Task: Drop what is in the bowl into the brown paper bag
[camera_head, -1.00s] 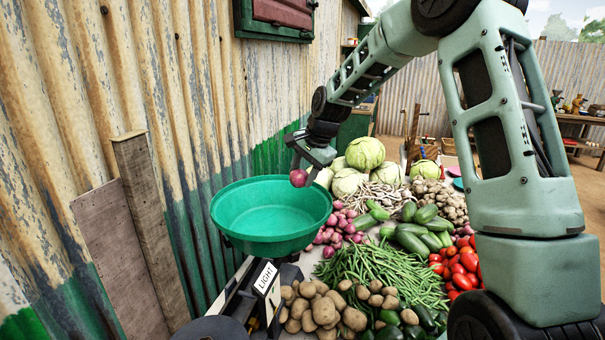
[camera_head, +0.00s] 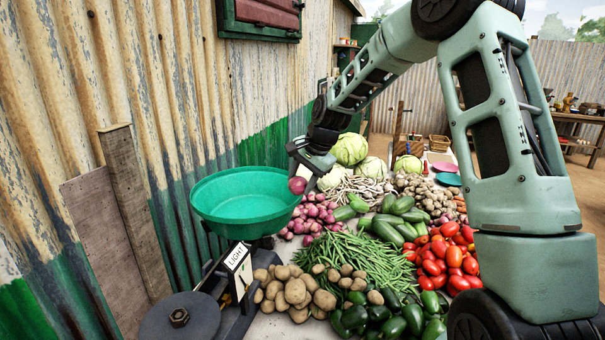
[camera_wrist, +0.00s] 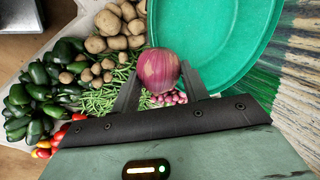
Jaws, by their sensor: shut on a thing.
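My gripper (camera_head: 298,180) is shut on a red onion (camera_head: 297,185), held at the right rim of the green bowl (camera_head: 238,226). In the wrist view the onion (camera_wrist: 158,70) sits between my fingertips (camera_wrist: 160,80), partly overlapping the edge of the bowl (camera_wrist: 215,45). I cannot tell whether the onion touches the rim. The bowl rests on a balance scale; the part of its inside that shows is empty. I see no brown paper bag that I can make out.
The scale has a dark round plate (camera_head: 180,318) and a "LIGHT" sign (camera_head: 237,258). Potatoes (camera_head: 293,290), green beans (camera_head: 355,255), tomatoes (camera_head: 445,260) and small red onions (camera_head: 312,215) crowd the table. A corrugated wall (camera_head: 120,90) stands close on the left.

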